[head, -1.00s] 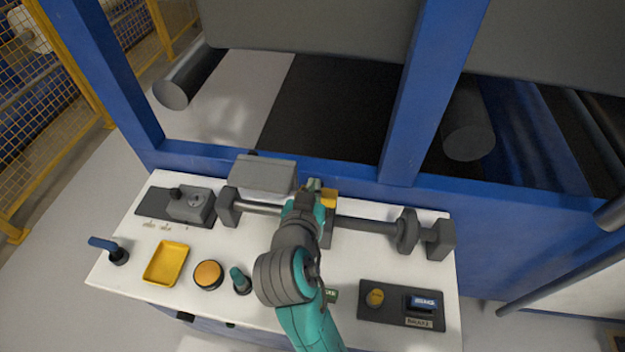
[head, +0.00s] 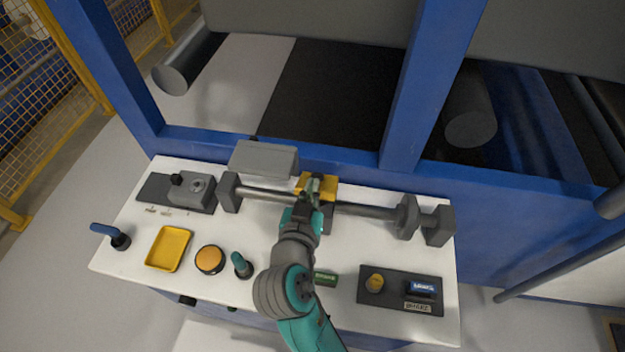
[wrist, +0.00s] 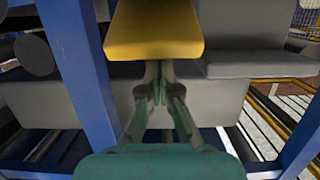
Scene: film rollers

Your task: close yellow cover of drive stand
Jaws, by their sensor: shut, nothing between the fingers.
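The yellow cover (head: 329,186) sits on the dark drive stand (head: 328,216) along the shaft at the table's back middle. My gripper (head: 314,186) is in front of it in the head view and hides part of it and of the stand. In the wrist view the cover (wrist: 153,34) fills the top middle as a broad yellow plate. My gripper's fingers (wrist: 160,68) are shut and empty, with their tips at the plate's near edge. I cannot tell whether they touch it.
A grey shaft (head: 368,210) with dark end blocks runs across the white table (head: 215,285). A grey box (head: 262,158) stands left of the cover. A blue post (head: 408,95) rises behind. A yellow tray (head: 167,248) and orange button (head: 209,260) lie front left.

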